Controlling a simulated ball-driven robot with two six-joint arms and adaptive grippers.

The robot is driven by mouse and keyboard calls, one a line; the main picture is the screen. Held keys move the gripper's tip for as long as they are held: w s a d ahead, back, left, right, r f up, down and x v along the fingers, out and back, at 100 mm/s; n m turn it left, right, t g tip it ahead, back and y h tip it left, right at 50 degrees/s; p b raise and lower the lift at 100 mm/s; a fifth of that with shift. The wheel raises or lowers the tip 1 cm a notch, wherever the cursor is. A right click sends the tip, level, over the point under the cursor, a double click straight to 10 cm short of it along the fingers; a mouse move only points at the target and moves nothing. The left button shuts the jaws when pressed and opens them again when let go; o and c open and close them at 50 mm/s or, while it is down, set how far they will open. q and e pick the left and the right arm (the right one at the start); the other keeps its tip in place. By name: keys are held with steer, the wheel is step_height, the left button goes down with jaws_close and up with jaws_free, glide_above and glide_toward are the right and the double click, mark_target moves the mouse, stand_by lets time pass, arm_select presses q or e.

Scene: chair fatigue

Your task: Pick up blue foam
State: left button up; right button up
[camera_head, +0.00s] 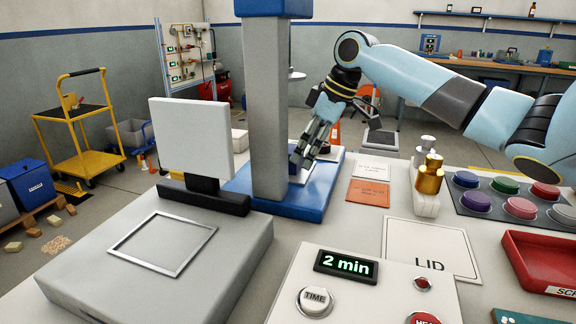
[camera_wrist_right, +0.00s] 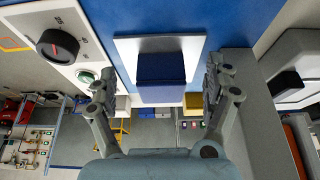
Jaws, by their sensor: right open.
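The blue foam is a dark blue block (camera_wrist_right: 161,72) on a pale square plate (camera_wrist_right: 190,48) in the right wrist view. My right gripper (camera_wrist_right: 160,82) is open, with one finger on each side of the block and a gap to both. In the head view my right gripper (camera_head: 304,152) points down beside the grey column, over the blue base (camera_head: 300,205) of a press-like machine. There the fingers and the column hide most of the block. My left gripper is not in view.
The grey column (camera_head: 268,110) stands close to my right gripper. A grey scale-like device (camera_head: 90,270) with a white screen (camera_head: 192,138) is at left. Orange and white cards (camera_head: 369,193), a gold weight (camera_head: 430,177), coloured discs and a red tray (camera_head: 545,262) lie to the right.

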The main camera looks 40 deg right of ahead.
mark_target(294, 149)
steer(key=w+a, duration=0.1)
steer(key=w+f, duration=0.1)
steer(key=w, duration=0.1)
steer(key=shift+a, duration=0.35)
steer(key=shift+f, duration=0.1)
steer(key=shift+d, duration=0.1)
steer(key=c, duration=1.2)
